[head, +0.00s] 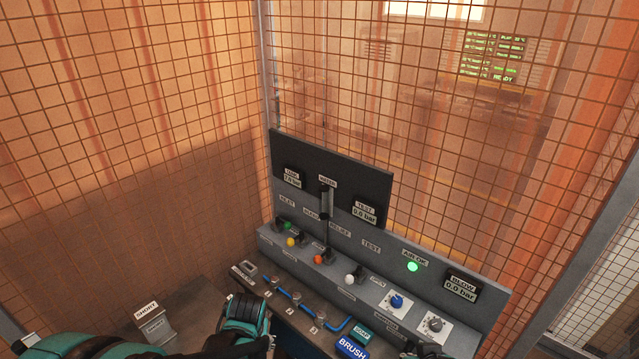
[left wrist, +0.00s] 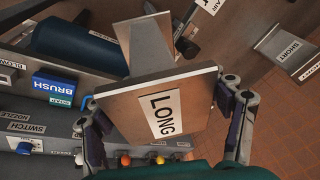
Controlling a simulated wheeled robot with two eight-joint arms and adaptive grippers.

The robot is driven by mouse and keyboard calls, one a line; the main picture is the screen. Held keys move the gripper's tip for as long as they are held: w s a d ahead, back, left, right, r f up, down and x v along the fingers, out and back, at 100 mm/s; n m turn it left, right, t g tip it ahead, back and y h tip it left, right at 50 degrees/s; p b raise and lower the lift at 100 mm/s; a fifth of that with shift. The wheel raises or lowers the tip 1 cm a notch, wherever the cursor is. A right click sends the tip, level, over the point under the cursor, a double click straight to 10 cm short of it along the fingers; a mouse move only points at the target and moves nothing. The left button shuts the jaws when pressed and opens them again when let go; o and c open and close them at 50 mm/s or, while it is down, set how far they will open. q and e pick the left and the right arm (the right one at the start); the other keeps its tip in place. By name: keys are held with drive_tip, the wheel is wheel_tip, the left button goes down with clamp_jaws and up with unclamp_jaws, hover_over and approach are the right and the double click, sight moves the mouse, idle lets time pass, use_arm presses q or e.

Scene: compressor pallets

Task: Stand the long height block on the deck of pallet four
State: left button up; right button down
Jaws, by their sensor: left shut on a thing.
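The long height block (left wrist: 196,97) fills the middle of the left wrist view. It is a grey metal piece with a flat plate labelled LONG and a narrower arm beyond it. My left gripper (left wrist: 160,103) has a finger on each side of the plate and is shut on it. In the head view the left arm comes in at the bottom left, and the block cannot be made out there. Pallet four and its deck are not recognisable in either view.
A short height block (head: 152,322) stands at the lower left; it also shows in the left wrist view (left wrist: 283,50). A test console (head: 385,255) with gauges and knobs runs along a mesh fence (head: 130,110). Soap and brush blocks (head: 352,347) sit at its front.

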wheel_tip(320, 180, down, 16)
drive_tip(key=b, duration=1.4)
drive_tip(key=shift+r+b, duration=0.15)
drive_tip(key=shift+b, duration=0.25)
